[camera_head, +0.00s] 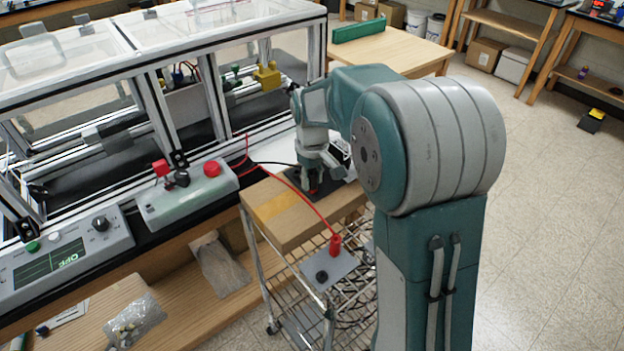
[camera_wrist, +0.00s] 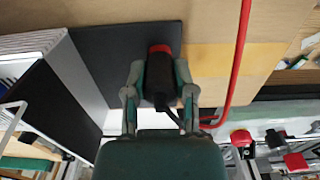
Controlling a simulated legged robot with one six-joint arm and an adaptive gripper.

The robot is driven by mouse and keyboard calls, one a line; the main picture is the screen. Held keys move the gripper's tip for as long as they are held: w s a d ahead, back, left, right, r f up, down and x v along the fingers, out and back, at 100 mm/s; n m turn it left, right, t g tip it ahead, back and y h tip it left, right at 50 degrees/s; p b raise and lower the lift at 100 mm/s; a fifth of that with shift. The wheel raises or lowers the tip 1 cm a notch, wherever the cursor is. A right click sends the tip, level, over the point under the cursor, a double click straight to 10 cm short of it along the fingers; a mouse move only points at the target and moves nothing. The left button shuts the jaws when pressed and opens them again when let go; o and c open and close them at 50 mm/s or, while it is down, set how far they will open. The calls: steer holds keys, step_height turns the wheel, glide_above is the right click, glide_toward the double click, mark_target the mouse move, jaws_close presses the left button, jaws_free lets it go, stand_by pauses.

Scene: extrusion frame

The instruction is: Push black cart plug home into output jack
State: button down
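My gripper (camera_head: 313,188) is low over a dark mat (camera_head: 350,172) on the wooden cart top. In the wrist view, my gripper's fingertips (camera_wrist: 160,80) close against both sides of the black plug (camera_wrist: 160,85), which has a red end facing away from my palm. A black cable leaves the plug near my palm. In the head view the plug is mostly hidden by my gripper; only a bit of red shows. A black round jack (camera_head: 322,276) sits on the grey plate at the cart's front, beside a red plug (camera_head: 335,243). Which jack is the output is not clear.
A red cable (camera_head: 305,195) arcs from the bench to the red plug. A grey-green box (camera_head: 190,200) on the bench carries red and black connectors and a red button. The aluminium extrusion frame (camera_head: 160,115) stands behind it.

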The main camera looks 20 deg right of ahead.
mark_target(312, 173)
steer(key=shift+r, duration=0.15)
steer(key=shift+r, duration=2.85)
